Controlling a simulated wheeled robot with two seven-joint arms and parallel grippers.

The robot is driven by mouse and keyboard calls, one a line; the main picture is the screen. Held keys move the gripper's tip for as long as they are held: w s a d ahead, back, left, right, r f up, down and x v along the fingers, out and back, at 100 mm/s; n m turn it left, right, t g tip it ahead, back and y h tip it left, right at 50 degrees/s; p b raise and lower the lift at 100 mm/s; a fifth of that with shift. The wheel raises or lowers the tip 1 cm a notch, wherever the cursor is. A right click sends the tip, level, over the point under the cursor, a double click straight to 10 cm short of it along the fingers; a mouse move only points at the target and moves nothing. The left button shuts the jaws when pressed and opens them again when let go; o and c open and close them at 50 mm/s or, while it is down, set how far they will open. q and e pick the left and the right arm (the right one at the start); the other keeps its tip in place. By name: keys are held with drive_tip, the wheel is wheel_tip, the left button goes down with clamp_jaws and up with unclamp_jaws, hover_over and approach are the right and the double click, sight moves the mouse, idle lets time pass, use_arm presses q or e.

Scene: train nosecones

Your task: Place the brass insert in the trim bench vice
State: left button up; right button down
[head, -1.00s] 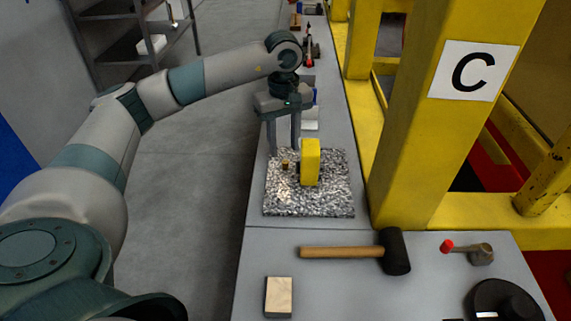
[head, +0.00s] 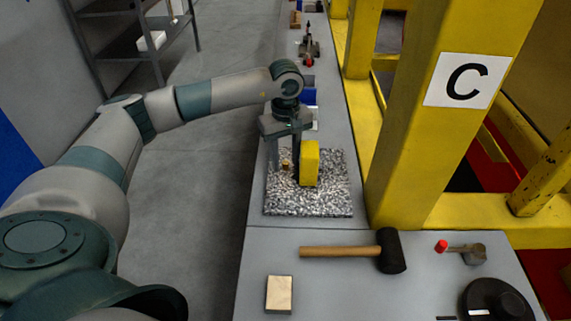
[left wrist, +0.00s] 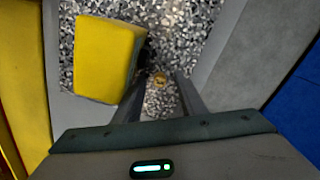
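The brass insert (head: 285,164) is a small gold-coloured piece standing on a speckled grey slab (head: 330,206), left of a yellow block (head: 310,166). My left gripper (head: 284,160) points down over it with its fingers apart. In the left wrist view the insert (left wrist: 160,79) shows between the two open finger tips (left wrist: 163,74), and the yellow block (left wrist: 106,58) is close beside one finger. Whether the fingers touch the insert I cannot tell. A small device with a red part (head: 309,50) stands farther along the bench; I cannot tell if it is the vice. My right gripper is not in view.
A mallet (head: 345,251), a pale block (head: 279,294), a red-knobbed tool (head: 464,250) and a black round object (head: 497,303) lie on the near bench. A blue item (head: 309,97) is behind the gripper. A yellow post (head: 430,140) rises along the right.

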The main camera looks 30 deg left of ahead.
sight(286, 162)
use_arm(q)
clamp_jaws()
drive_tip(key=shift+r, duration=0.15)
